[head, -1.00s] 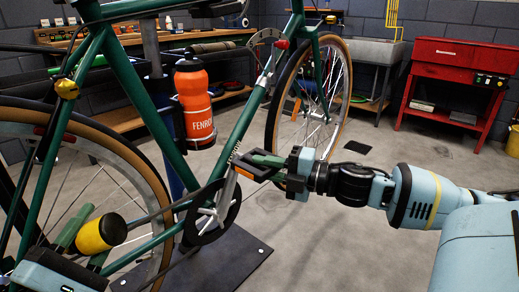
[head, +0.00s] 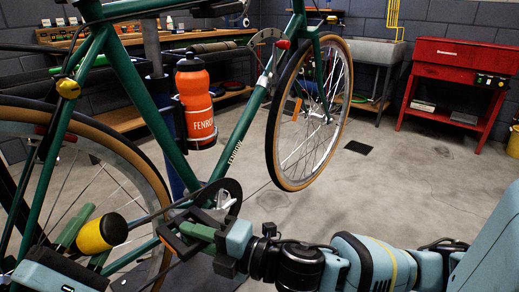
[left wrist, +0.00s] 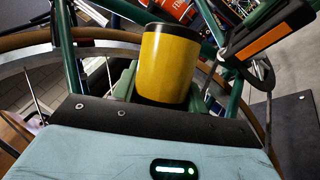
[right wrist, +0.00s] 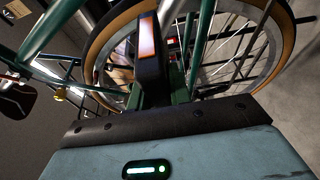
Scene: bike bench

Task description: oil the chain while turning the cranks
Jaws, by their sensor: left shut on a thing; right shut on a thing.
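A yellow oil bottle (head: 99,234) with a black end lies tilted in my left gripper (head: 78,236), beside the rear wheel. The left wrist view shows the bottle (left wrist: 166,62) between the green fingers; its tip is hidden there. The chain (head: 150,217) runs from the rear wheel toward the dark chainring (head: 232,189). I cannot tell whether the bottle touches it. My right gripper (head: 193,231) is shut on a black pedal (head: 172,241), low and in front of the chainring. The right wrist view shows the pedal's orange reflector (right wrist: 147,38). The crank is mostly hidden behind the right gripper.
The green bike frame (head: 145,88) stands on a stand, with an orange drink bottle (head: 194,98) on it. The front wheel (head: 308,115) is beyond my right arm. A red cabinet (head: 452,70) and sink (head: 373,52) stand at the back. Open floor lies between.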

